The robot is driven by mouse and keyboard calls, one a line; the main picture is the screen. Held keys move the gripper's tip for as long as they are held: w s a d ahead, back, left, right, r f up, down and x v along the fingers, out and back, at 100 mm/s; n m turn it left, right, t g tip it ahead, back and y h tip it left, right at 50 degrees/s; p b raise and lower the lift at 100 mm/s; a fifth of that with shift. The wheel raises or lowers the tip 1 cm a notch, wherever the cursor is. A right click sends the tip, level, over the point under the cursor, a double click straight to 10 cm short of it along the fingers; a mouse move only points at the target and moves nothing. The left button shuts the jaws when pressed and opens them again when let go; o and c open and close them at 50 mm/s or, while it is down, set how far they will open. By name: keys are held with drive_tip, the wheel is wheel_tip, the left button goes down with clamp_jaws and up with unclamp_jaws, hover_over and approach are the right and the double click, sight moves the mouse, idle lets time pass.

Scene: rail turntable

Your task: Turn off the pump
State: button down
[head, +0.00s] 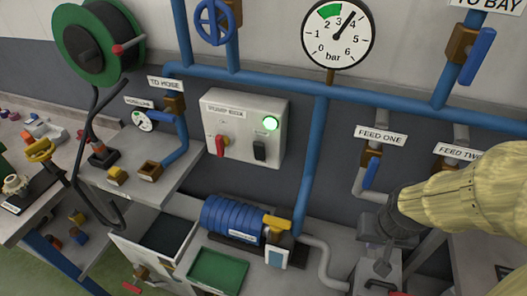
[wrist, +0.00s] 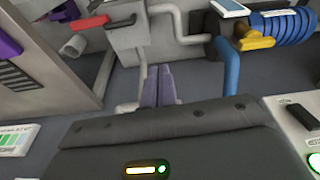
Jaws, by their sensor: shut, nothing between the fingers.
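A pale control box (head: 243,128) is on the wall in the middle of the head view. It carries a red-handled switch (head: 220,146), a black rocker switch (head: 260,149) and a lit green lamp (head: 270,123). The blue ribbed pump (head: 232,217) sits below it on the bench; the wrist view shows it upside down (wrist: 285,28). My gripper (head: 383,268) is low at the right, apart from the box and pump. Its fingers show shut and empty in the wrist view (wrist: 158,85). The black switch also shows at that view's right edge (wrist: 302,116).
A round gauge (head: 338,33) has its needle between 3 and 4. A blue pipe (head: 310,165) drops beside the box. The FEED ONE valve has a blue handle (head: 370,173). A yellow handle (head: 277,223) stands by the pump, and a green tray (head: 217,268) lies in front.

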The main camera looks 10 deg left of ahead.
drive_tip(key=shift+s, duration=0.1)
drive_tip(key=w+a+f+n+t+p, duration=0.1)
drive_tip(key=w+a+f+n+t, duration=0.25)
drive_tip(key=w+a, duration=0.6)
drive_tip(key=w+a+f+n+t, duration=0.2)
drive_tip(key=w+a+n+t, duration=0.3)
drive_tip(key=a, duration=0.7)
drive_tip(key=s+a+r+n+t+h, duration=0.1)
drive_tip(key=s+a+n+t, duration=0.3)
drive_tip(key=a, duration=0.2)
drive_tip(key=s+a+r+n+t, duration=0.1)
drive_tip(key=s+a+n+t, duration=0.3)
drive_tip(key=a, duration=0.3)
drive_tip(key=shift+a+r+t+h+p, duration=0.2)
drive_tip(key=shift+a+t+h+p, duration=0.15)
drive_tip(key=shift+t, duration=0.2)
drive_tip(key=shift+n, duration=0.25)
